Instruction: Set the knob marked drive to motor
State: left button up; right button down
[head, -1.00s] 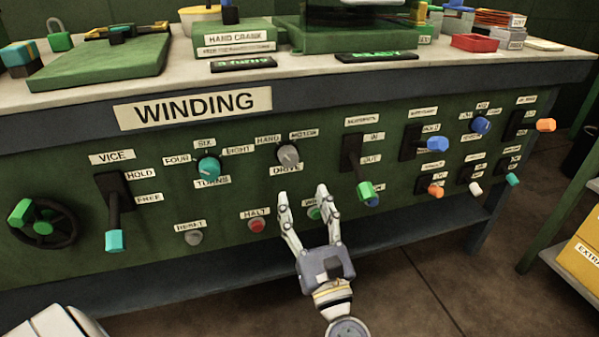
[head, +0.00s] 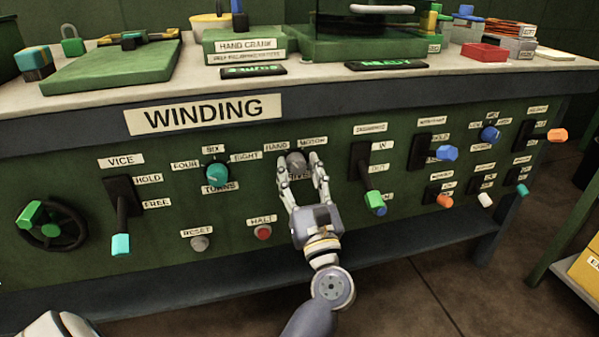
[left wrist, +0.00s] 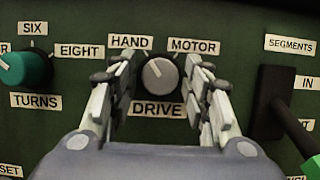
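The drive knob (head: 296,161) is a grey round dial on the green panel, with the DRIVE label below it, HAND at its upper left and MOTOR at its upper right. In the left wrist view the knob (left wrist: 160,74) has a pale pointer mark tilted to the upper left, toward HAND. My left gripper (head: 299,168) is open, with one finger on each side of the knob. In the left wrist view a gap shows between each finger and the knob. The fingers partly cover the DRIVE label in the head view. My right gripper is not in view.
The teal turns knob (head: 217,174) is to the left, and the green-tipped segments lever (head: 374,200) sticks out to the right. The red halt button (head: 263,232) is below left. Several more levers and knobs fill the panel's right side.

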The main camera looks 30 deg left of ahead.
pick_arm(q)
jog(key=c, duration=0.5)
jog(key=shift+c, duration=0.2)
